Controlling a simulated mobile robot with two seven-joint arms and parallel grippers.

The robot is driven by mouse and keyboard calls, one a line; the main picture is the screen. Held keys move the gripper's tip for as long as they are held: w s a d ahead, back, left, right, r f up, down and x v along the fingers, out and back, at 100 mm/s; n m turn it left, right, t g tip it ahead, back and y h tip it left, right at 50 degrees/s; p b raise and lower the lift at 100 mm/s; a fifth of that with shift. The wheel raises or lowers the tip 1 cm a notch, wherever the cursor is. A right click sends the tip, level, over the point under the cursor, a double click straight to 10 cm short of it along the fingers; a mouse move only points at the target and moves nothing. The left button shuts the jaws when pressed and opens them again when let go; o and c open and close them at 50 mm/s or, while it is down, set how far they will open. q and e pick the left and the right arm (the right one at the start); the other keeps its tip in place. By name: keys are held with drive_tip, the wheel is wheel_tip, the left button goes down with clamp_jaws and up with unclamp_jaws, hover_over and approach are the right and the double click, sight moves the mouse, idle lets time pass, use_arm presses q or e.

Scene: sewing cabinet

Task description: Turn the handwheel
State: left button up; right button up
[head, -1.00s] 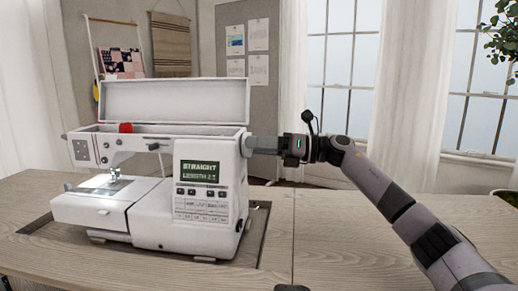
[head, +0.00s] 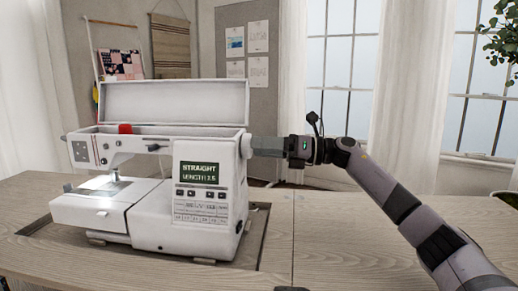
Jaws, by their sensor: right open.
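The white sewing machine (head: 155,221) stands on the wooden table with its top lid raised. Its screen reads STRAIGHT and LENGTH. The white handwheel (head: 246,146) is on the machine's right end, mostly hidden by the machine body and my gripper. My right gripper (head: 256,146) points left, with its fingertips at the handwheel. It is open, but the gap between its fingers is hard to see from here. I cannot tell whether the fingers touch the wheel. My left gripper is not in view.
The wooden table (head: 350,230) is clear to the right of the machine. A red spool (head: 125,128) sits in the machine's open top. The raised lid (head: 175,102) stands behind it. A pinboard, curtains and windows are at the back.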

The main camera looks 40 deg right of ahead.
drive_tip(key=shift+b+v, duration=0.6)
drive_tip(key=shift+v, duration=2.3)
